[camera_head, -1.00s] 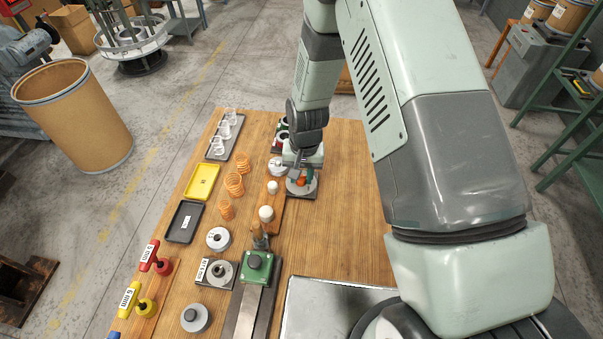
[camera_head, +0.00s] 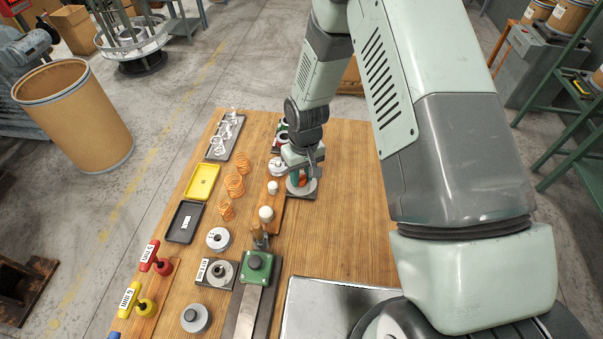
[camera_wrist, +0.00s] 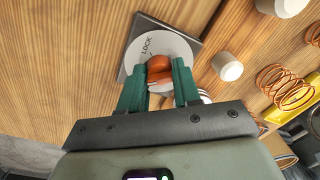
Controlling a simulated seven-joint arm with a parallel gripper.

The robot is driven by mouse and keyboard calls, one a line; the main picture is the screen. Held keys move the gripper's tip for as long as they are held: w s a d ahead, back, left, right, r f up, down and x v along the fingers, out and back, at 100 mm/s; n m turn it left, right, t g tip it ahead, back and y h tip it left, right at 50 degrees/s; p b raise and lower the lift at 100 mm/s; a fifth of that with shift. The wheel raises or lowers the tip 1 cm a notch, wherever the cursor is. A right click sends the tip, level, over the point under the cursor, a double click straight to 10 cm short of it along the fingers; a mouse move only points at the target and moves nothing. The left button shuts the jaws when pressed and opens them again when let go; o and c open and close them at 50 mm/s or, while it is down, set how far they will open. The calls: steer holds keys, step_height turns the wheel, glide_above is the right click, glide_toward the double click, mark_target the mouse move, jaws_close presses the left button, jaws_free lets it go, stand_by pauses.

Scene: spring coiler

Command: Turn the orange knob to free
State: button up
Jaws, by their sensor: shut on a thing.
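The orange knob (camera_wrist: 160,72) sits on a round pale dial (camera_wrist: 178,44) marked LOCK, on a dark square plate (camera_wrist: 137,27). In the wrist view my gripper (camera_wrist: 160,80) has its two green fingers on either side of the knob and is shut on it. The lower part of the dial is hidden by the fingers, and a FREE mark cannot be seen. In the head view the knob (camera_head: 303,181) shows small at my gripper (camera_head: 302,178), with the dial's pale edge around it.
White round knobs (camera_head: 266,213) stand on the wooden strip to the left. Copper springs (camera_head: 234,185), a yellow tray (camera_head: 202,181) and a black tray (camera_head: 184,221) lie further left. The table right of the dial (camera_head: 345,190) is bare wood.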

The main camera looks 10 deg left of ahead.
mark_target(304, 174)
steer(key=shift+d, duration=0.15)
steer(key=o, duration=1)
step_height(304, 174, up, 11)
steer(key=shift+w+d+f, duration=0.1)
steer(key=shift+w+d, duration=0.05)
